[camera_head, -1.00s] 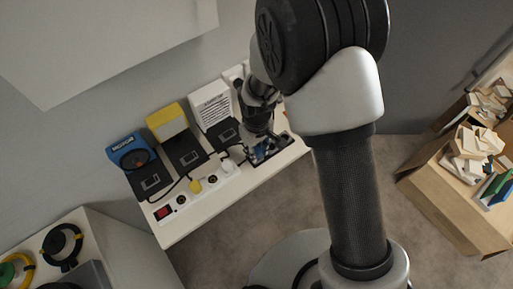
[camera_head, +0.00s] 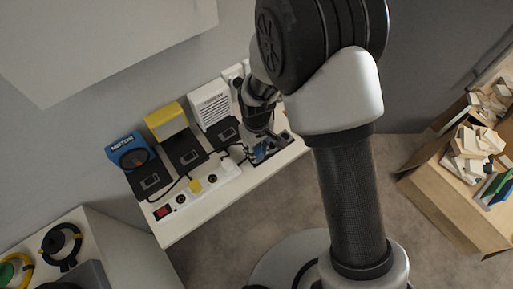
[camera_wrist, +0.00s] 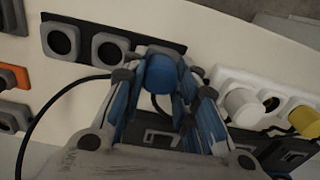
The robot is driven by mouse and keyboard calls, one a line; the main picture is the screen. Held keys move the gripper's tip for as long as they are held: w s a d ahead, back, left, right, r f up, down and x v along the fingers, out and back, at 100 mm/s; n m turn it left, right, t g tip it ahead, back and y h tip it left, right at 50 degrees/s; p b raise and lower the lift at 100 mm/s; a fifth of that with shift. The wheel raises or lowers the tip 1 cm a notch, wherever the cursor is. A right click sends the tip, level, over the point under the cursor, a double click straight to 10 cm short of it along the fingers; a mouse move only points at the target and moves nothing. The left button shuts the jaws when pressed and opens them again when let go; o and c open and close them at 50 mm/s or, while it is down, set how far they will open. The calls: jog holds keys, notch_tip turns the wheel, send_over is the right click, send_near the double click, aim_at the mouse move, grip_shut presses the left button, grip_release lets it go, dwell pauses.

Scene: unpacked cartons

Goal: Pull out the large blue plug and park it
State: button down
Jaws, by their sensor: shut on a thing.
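The large blue plug (camera_wrist: 161,74) is between the fingers of my gripper (camera_wrist: 158,88), which is shut on it. In the wrist view it shows over or at the right end of a black holder strip (camera_wrist: 80,22) with grey-rimmed round openings. I cannot tell whether it touches the strip or is seated. In the head view my gripper (camera_head: 264,150) is over the right part of the bench, and the plug is not clear there. The white power strip (camera_head: 208,188) lies left of my gripper. It holds a yellow plug (camera_head: 195,186) and a white plug (camera_head: 228,167).
A blue device (camera_head: 128,147), a yellow device (camera_head: 168,121) and a white device (camera_head: 211,104) stand along the wall. Black cables run between them and the power strip. A black cable (camera_wrist: 48,103) curves beside my gripper. An open carton (camera_head: 450,205) stands far right.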

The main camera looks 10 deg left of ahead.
aim_at(257, 150)
jog(key=c, duration=1.2)
grip_release()
jog(key=shift+r, duration=0.1)
notch_tip(257, 150, up, 12)
jog(key=shift+f, duration=0.1)
